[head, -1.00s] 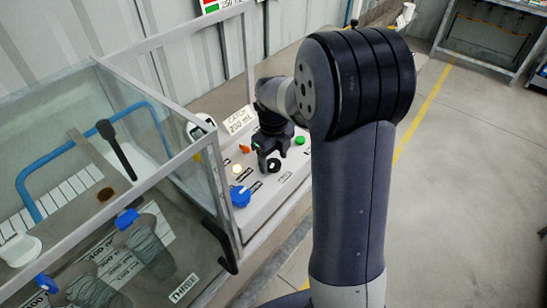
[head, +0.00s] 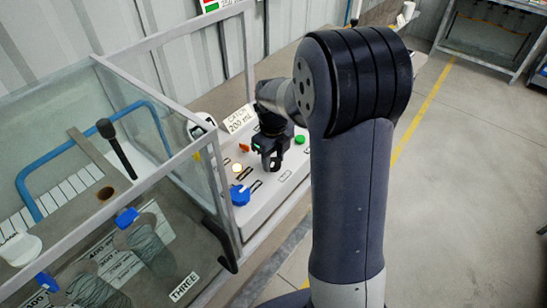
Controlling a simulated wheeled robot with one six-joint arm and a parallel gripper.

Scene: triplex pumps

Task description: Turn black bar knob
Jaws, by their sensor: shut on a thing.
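The white control panel (head: 266,205) stands right of the glass case. My gripper (head: 271,164) points down at its middle and is shut on the black bar knob (head: 275,164). The knob is small and dark against the dark fingers, so its exact angle is hard to tell. My arm reaches over the panel from the right.
A sign reading "CATCH 200 mL" (head: 239,119) stands behind. The framed glass case (head: 184,158) is at left; open floor lies right.

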